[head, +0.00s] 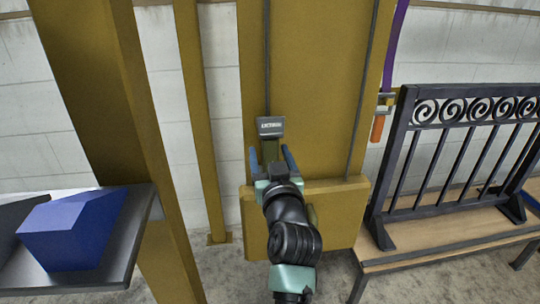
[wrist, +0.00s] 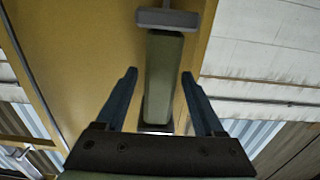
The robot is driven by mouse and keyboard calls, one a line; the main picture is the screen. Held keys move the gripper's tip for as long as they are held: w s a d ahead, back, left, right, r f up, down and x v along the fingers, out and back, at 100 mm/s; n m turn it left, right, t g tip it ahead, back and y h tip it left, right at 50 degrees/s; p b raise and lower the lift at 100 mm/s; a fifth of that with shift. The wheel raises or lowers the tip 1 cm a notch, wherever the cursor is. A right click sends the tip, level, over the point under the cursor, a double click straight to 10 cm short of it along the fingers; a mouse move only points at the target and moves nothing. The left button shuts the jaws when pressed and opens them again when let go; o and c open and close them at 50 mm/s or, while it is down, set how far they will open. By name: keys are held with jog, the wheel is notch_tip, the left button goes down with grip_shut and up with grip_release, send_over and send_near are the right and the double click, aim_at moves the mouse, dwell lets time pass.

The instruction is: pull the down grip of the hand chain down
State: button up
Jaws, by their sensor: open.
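A green-grey grip with a grey, lettered cap (head: 271,127) hangs at the lower end of the left dark strand (head: 267,60) of the hand chain, in front of a mustard-yellow panel. I cannot read the lettering surely. My gripper (head: 270,151) is open, its blue fingers on either side of the grip's lower body. In the wrist view, the green grip body (wrist: 163,75) stands between my fingertips (wrist: 159,75), with a gap visible on both sides. Its grey cap (wrist: 167,18) lies beyond the fingertips. The grip's lower end is partly hidden by my gripper in the head view.
A second dark strand (head: 362,90) runs down the panel's right side. An orange handle (head: 378,128) hangs right of the panel. A bench (head: 440,246) with a dark scrolled railing (head: 408,150) stands right. A shelf (head: 140,230) with a blue block (head: 70,230) is left.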

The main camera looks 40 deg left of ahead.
jog(key=shift+r, duration=0.1)
jog(key=v, duration=1.3)
jog(key=w+d+r+m+t+h, duration=0.2)
jog(key=d+r+t, duration=0.2)
jog(key=d+r, duration=0.45)
jog(key=w+d+r+m+t+h, duration=0.1)
jog(key=d+r+t+h, duration=0.3)
jog(key=r, duration=0.7)
jog(key=s+d+r+m+t+h+p, duration=0.1)
jog(key=s+d+r+m+t+h, duration=0.35)
jog(key=d+r, duration=0.35)
jog(key=s+d+r+m+t+h+p, duration=0.1)
jog(key=s+d+r+m+t+h, duration=0.35)
jog(key=r, duration=0.65)
notch_tip(320, 180, up, 26)
jog(key=n+g+y+p, duration=0.1)
jog(key=n+p, duration=0.1)
jog(key=p, duration=2.5)
jog(key=shift+w+d+p, duration=0.25)
jog(key=shift+d+p, duration=0.05)
